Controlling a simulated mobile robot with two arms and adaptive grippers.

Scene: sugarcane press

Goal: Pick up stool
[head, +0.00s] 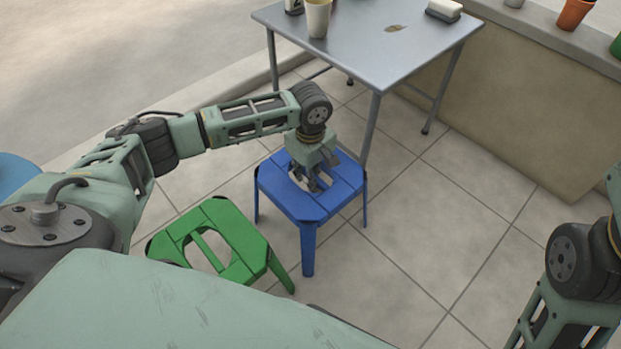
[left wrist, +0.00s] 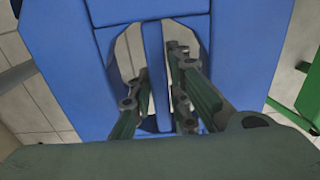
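A blue stool (head: 312,206) stands upright on the tiled floor in front of the metal table. Its seat has two openings with a narrow bar between them. My left gripper (head: 318,184) points down at the middle of this seat. In the left wrist view, the fingers of the left gripper (left wrist: 160,85) reach into the openings, one on each side of the blue bar (left wrist: 155,65). They are spread, with small gaps to the bar. A green stool (head: 240,238) stands to the left and nearer to me. My right gripper is out of view.
The metal table (head: 365,40) stands just behind the blue stool and carries a cup (head: 318,18) and other small items. A low wall (head: 510,120) runs along the right. The tiled floor right of the blue stool is clear. Part of my right arm shows at the right edge.

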